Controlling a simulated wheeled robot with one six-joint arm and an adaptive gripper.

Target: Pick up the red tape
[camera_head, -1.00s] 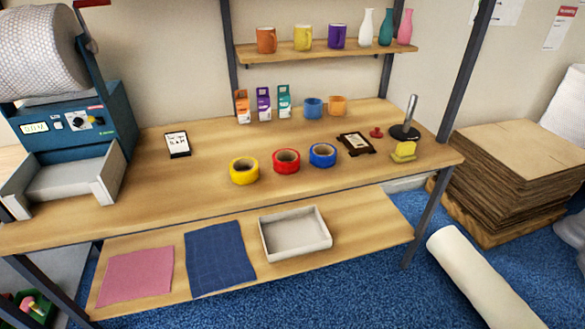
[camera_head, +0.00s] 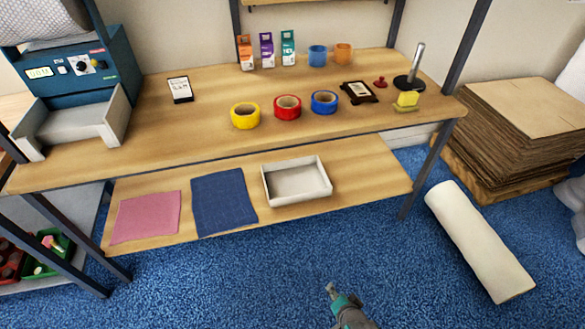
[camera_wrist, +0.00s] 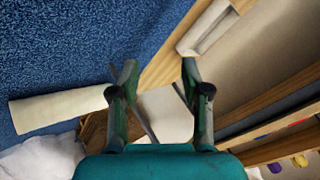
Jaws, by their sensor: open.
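The red tape (camera_head: 287,107) is a roll lying flat on the wooden table top, between the yellow tape (camera_head: 245,115) on its left and the blue tape (camera_head: 324,102) on its right. My gripper (camera_head: 331,288) is low in front of the table, over the blue carpet, well apart from the red tape. In the wrist view my gripper (camera_wrist: 158,80) has its two fingers spread with nothing between them. I cannot make out the red tape in the wrist view.
A lower shelf holds a pink cloth (camera_head: 146,217), a blue cloth (camera_head: 223,203) and a white tray (camera_head: 266,187). A dark stamp pad (camera_head: 371,98) and yellow block (camera_head: 407,99) are to the right. A white roll (camera_head: 480,242) lies on the carpet.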

